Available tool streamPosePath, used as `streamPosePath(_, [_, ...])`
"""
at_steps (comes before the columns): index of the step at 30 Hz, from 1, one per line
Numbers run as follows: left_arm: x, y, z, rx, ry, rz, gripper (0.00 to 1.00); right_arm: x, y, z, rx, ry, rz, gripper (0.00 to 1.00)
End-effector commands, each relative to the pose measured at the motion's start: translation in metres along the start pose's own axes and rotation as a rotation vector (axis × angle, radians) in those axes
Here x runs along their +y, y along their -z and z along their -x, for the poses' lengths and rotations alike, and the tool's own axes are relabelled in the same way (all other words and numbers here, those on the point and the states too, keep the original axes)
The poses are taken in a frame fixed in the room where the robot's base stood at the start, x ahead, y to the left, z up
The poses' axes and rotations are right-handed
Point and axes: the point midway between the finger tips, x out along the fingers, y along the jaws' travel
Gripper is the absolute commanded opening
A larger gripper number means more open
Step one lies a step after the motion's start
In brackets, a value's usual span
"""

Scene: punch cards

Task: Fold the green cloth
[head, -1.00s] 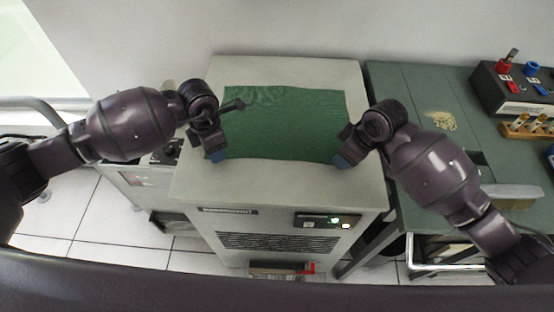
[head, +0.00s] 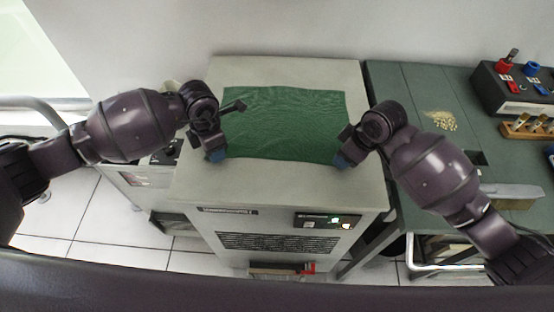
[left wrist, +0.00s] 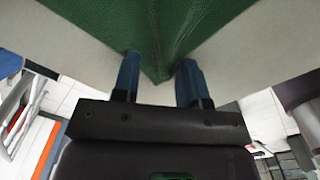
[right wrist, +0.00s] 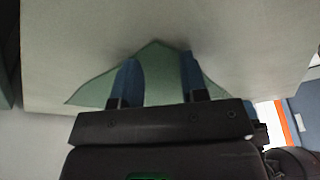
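The green cloth (head: 285,122) lies spread out on the pale top of a grey machine, slightly rippled. My left gripper (head: 216,156) is at its near left corner. In the left wrist view, the blue fingers (left wrist: 158,80) stand apart with the cloth's corner (left wrist: 157,62) between them. My right gripper (head: 342,161) is at the near right corner. In the right wrist view, its fingers (right wrist: 160,75) are also apart, with a pale green corner (right wrist: 154,62) between them. Whether any finger touches the cloth I cannot tell.
The grey machine (head: 188,186) has a bare margin around the cloth. At right, a green table (head: 400,82) holds a pile of small yellowish bits (head: 440,120), a dark box (head: 510,88) with red and blue parts, and a wooden rack (head: 527,127). A wall stands behind.

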Motion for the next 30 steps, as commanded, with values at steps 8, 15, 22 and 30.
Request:
streamPosePath(8, [-0.0006, 0.0007, -0.0016, 0.002, 0.002, 0.0, 0.17, -0.0009, -0.0013, -0.0016, -0.003, 0.003, -0.001, 0.18])
streamPosePath(15, [-0.0007, 0.0008, -0.0018, 0.003, 0.002, 0.0, 0.0, -0.0009, -0.0015, -0.0019, -0.004, 0.003, -0.001, 0.0])
streamPosePath(22, [-0.0005, 0.001, -0.0019, 0.003, 0.002, 0.001, 0.0, -0.0006, -0.0019, -0.002, -0.005, 0.002, -0.001, 0.0])
streamPosePath(30, [-0.0003, 0.0013, -0.0014, 0.004, 0.001, 0.001, 0.0, -0.0002, -0.0021, -0.0015, -0.005, 0.002, -0.002, 0.0])
